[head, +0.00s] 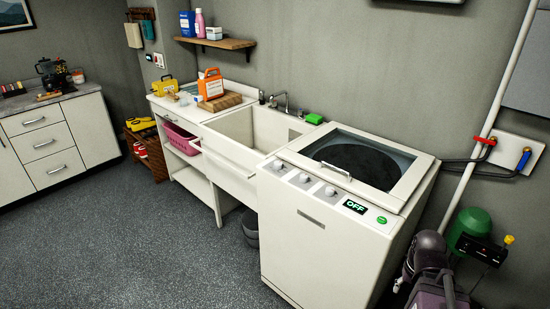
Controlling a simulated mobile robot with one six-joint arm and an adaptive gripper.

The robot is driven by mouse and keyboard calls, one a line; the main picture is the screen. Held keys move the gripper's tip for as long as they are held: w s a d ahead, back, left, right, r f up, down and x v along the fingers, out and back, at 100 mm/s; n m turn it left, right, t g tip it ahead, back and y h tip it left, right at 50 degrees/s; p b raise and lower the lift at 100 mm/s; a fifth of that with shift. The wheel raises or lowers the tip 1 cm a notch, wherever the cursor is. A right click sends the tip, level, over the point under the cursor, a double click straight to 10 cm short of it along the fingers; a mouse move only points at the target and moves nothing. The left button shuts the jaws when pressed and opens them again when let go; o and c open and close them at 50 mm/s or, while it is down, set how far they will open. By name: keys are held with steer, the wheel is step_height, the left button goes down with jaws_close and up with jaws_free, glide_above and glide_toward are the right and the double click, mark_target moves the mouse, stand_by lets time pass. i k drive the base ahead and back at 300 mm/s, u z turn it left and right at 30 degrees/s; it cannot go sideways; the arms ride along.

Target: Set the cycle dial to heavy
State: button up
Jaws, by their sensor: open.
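A white top-loading washer (318,245) stands right of the sink, with its dark-windowed lid (362,162) shut. Three round dials sit in a row along its front panel: a left dial (279,166), a middle dial (304,178) and a right dial (329,191). Their labels and pointers are too small to read, so I cannot tell which is the cycle dial or where it points. Right of them a small display (355,207) reads OFF, with a green button (382,220) beyond it. My gripper is not seen in the head view.
A utility sink (240,139) and a counter with an orange container (210,84) are left of the washer. A grey bin (251,228) stands below the sink. Pipes and a green tank (470,226) are on the right. The floor (150,240) in front is clear.

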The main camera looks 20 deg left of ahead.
mark_target(277, 165)
steer(key=u, duration=0.4)
steer(key=i, duration=0.65)
steer(key=u, duration=0.35)
